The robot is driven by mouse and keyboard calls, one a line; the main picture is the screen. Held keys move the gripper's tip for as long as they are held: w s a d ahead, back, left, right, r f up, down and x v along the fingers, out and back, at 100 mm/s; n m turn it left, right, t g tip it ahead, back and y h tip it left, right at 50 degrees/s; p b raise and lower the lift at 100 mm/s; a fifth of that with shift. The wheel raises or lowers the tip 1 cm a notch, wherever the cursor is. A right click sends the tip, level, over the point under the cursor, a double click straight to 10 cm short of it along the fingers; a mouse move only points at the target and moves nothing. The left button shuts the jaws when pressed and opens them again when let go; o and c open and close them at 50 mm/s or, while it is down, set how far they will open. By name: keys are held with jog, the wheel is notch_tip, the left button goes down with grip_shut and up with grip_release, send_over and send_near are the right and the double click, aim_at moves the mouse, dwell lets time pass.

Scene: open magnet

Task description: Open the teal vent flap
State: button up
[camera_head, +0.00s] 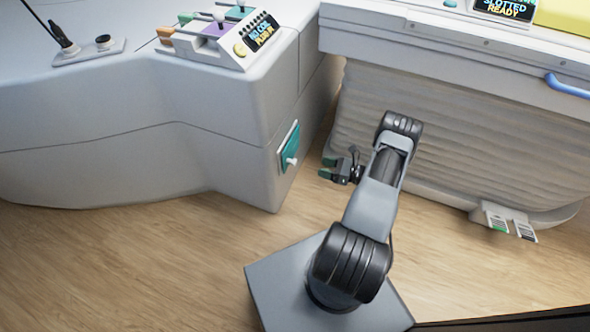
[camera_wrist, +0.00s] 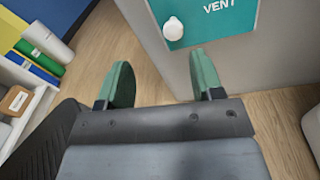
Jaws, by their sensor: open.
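The teal vent flap (camera_head: 290,148) is set in a pale frame low on the end face of the white console. It looks shut, and a white knob (camera_head: 291,161) stands out from its lower part. In the wrist view the flap (camera_wrist: 212,22) bears the word VENT, with the round white knob (camera_wrist: 173,28) near its lower left corner. My gripper (camera_head: 327,168) is to the right of the flap in the head view, apart from it. In the wrist view my gripper (camera_wrist: 163,80) has its two green fingertips spread with nothing between them. The knob lies ahead, beyond the fingertips.
The white console (camera_head: 225,90) carries several coloured levers and a small display. A ribbed grey table base (camera_head: 470,120) stands behind my arm, with foot pedals (camera_head: 510,222) at lower right. The wrist view shows a shelf with binders (camera_wrist: 38,55) at left. Wooden floor is clear at front left.

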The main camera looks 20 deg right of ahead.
aim_at(296, 162)
jog(key=shift+m+t+h, duration=0.3)
jog(key=shift+m+t, duration=0.3)
jog(key=shift+m, duration=0.2)
jog(key=w+a+f+b, duration=0.1)
jog(key=w+a, duration=0.1)
jog(key=w, duration=0.1)
jog(key=w+a+f+b, duration=0.1)
jog(key=w+a, duration=0.2)
jog(key=w+a+f+b, duration=0.1)
jog(key=w+a, duration=0.2)
jog(key=shift+w+a+f, duration=0.1)
jog(key=shift+w+a, duration=0.1)
jog(key=shift+a, duration=0.05)
jog(key=shift+c, duration=0.2)
grip_shut()
